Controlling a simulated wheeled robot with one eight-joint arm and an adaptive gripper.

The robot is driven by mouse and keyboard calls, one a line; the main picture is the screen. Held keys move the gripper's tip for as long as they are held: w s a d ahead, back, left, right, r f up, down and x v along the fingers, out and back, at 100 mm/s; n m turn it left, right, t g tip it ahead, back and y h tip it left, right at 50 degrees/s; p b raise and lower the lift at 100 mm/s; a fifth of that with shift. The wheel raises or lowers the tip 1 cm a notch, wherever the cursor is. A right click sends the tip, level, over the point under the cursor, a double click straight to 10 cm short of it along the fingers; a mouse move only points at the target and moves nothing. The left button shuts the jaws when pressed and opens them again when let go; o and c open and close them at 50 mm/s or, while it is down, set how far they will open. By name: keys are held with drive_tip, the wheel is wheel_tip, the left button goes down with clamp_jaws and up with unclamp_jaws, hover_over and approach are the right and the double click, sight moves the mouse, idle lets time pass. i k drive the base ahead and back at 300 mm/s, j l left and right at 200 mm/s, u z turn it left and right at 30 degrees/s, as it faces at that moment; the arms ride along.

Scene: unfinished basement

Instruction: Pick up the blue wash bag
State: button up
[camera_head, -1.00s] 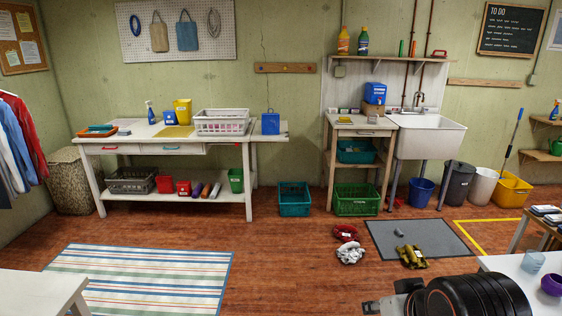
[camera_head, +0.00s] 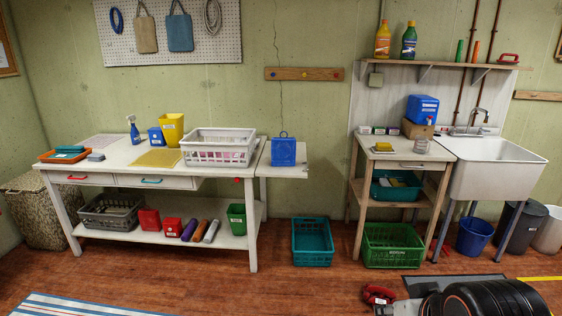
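A blue bag-like item with a small loop handle (camera_head: 284,152) stands upright on the narrow right-hand extension of the white workbench (camera_head: 120,182). A flat blue bag (camera_head: 180,33) hangs by its handles on the pegboard. I cannot tell for certain which one is the wash bag. My black arm shows at the bottom right, far from both. My gripper (camera_head: 392,309) seems to be the grey end at the bottom edge, mostly cut off; its fingers cannot be made out.
A white basket (camera_head: 218,148) stands left of the upright blue item. A teal crate (camera_head: 312,242) and green crate (camera_head: 392,246) are on the floor. A blue box (camera_head: 422,109) is by the sink (camera_head: 497,165). Open wooden floor lies before the bench.

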sight(283, 149)
drive_tip(key=i+j+u, duration=0.1)
drive_tip(key=i+u, duration=0.2)
drive_tip(key=i, duration=0.4)
drive_tip(key=i+u, duration=0.3)
drive_tip(key=i, duration=0.4)
drive_tip(key=i+l+u, duration=0.3)
drive_tip(key=i, duration=0.4)
